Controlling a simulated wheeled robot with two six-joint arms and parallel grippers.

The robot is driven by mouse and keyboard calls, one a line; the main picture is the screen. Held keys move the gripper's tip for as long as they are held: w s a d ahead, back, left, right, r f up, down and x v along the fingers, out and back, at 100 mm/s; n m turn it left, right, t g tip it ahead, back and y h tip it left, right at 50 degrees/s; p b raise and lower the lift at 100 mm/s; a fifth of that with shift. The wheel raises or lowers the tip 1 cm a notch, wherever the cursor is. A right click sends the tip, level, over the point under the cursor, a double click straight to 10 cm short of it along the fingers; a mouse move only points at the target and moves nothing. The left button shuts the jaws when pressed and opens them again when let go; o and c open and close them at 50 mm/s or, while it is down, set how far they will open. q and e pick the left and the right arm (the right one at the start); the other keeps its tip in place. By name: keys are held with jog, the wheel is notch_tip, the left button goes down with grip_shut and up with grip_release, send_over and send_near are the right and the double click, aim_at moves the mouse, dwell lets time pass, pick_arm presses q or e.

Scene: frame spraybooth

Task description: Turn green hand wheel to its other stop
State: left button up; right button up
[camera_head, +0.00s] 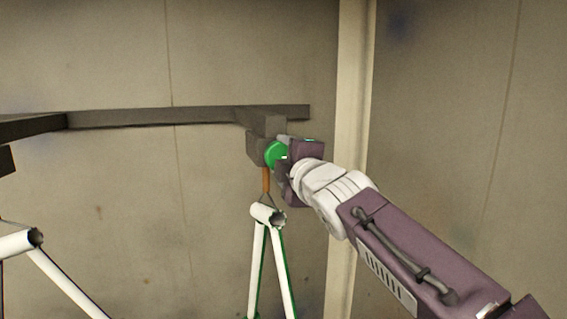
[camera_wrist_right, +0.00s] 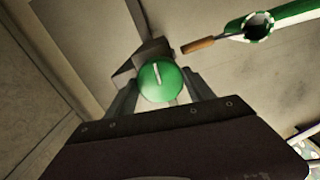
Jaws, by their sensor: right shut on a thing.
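The green hand wheel (camera_head: 274,154) sits on a dark block at the right end of the overhead rail. In the right wrist view the wheel (camera_wrist_right: 160,82) shows face on, with a pale line running from its centre towards its upper edge, tilted slightly left. My right gripper (camera_head: 283,158) reaches in from the right and is shut on the wheel. In the right wrist view its fingers (camera_wrist_right: 162,90) lie on either side of the wheel. The wheel partly hides the fingertips. My left gripper is in neither view.
A dark rail (camera_head: 150,118) runs along the wall. Below the wheel, an orange-brown hanger (camera_head: 266,180) holds a white and green tube frame (camera_head: 257,265). Another white tube frame (camera_head: 60,275) hangs at the left. A pale vertical post (camera_head: 350,100) stands behind my right arm.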

jog(key=m+b, duration=0.1)
jog(key=m, duration=0.3)
jog(key=shift+m+b, duration=0.3)
jog(key=shift+b, duration=0.1)
jog(key=m+b, duration=0.1)
jog(key=m, duration=0.2)
jog(key=shift+r+m, duration=0.1)
jog(key=shift+m, duration=0.2)
jog(key=m+b, duration=0.1)
jog(key=m, duration=0.3)
jog(key=shift+b, duration=0.4)
jog(key=shift+r+m+b, duration=0.1)
jog(key=shift+m+b, duration=0.3)
jog(key=shift+m, duration=1.6)
jog(key=o, duration=1.3)
jog(key=shift+o, duration=0.3)
jog(key=shift+w, duration=0.15)
